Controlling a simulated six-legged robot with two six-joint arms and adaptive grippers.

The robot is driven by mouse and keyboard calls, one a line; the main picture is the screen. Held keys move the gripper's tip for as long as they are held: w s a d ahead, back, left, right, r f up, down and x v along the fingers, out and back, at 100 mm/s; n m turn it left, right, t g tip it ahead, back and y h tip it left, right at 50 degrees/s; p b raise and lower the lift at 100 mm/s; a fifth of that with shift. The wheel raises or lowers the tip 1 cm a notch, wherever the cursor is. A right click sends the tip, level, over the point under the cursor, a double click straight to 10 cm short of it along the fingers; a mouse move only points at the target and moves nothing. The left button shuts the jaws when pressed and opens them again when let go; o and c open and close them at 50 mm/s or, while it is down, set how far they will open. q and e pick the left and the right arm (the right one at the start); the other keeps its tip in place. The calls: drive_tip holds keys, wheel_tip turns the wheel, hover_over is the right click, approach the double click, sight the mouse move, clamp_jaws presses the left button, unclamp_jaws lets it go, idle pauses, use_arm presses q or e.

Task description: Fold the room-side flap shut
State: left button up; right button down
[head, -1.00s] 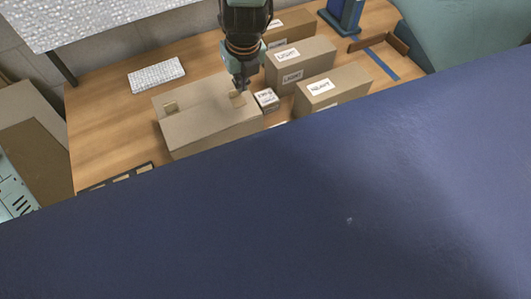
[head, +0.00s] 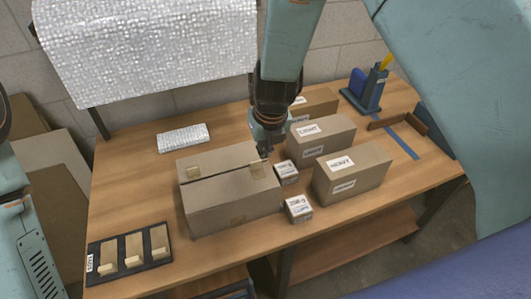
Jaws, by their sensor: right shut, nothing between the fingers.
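A brown cardboard carton (head: 232,212) stands on the wooden table. Its near, room-side flap (head: 225,188) lies roughly level across the top. The far flap (head: 215,160) also lies about flat. A thin dark gap runs between them, so I cannot tell whether the near flap is fully down. Tan tabs show near both ends of the top. My right gripper (head: 264,153) points down at the carton's right end, close to the flaps. Its fingers are shut and empty; whether they touch the carton is unclear. My left gripper's fingers are out of view.
Two small white-labelled boxes (head: 298,208) (head: 287,172) stand right of the carton. Larger labelled boxes (head: 352,172) (head: 320,138) stand beyond. A black tray (head: 91,273) holding tan pieces lies front left. A bubbly white pad (head: 183,138) lies behind.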

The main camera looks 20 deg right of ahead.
drive_tip(key=w+d+r+n+t+h, duration=0.1)
drive_tip(key=w+d+r+n+t, duration=0.2)
drive_tip(key=r+n, duration=0.75)
drive_tip(key=s+d+f+n+b, duration=0.1)
drive_tip(key=s+f+n+b, duration=0.2)
drive_tip(key=f+n, duration=0.4)
drive_tip(key=s+d+f+n+b, duration=0.2)
drive_tip(key=s+f+n+b, duration=0.2)
drive_tip(key=f+n, duration=0.3)
drive_tip(key=s+d+f+n+b, duration=0.2)
drive_tip(key=s+f+n+b, duration=0.2)
drive_tip(key=f, duration=0.9)
drive_tip(key=shift+s+f+n, duration=0.2)
drive_tip(key=shift+s+n, duration=0.2)
drive_tip(key=shift+n, duration=0.4)
drive_tip(key=shift+s+f+n, duration=0.2)
drive_tip(key=shift+s+n, duration=0.2)
drive_tip(key=shift+n, duration=0.35)
drive_tip(key=s+f+n+g+b, duration=0.3)
drive_tip(key=s+f+g+b, duration=0.2)
drive_tip(key=s+f+b, duration=0.9)
drive_tip(key=s+f, duration=0.9)
drive_tip(key=s, duration=0.1)
drive_tip(key=shift+d+f+g+y, duration=0.2)
drive_tip(key=shift+f+g+y, duration=0.1)
drive_tip(key=shift+y, duration=0.1)
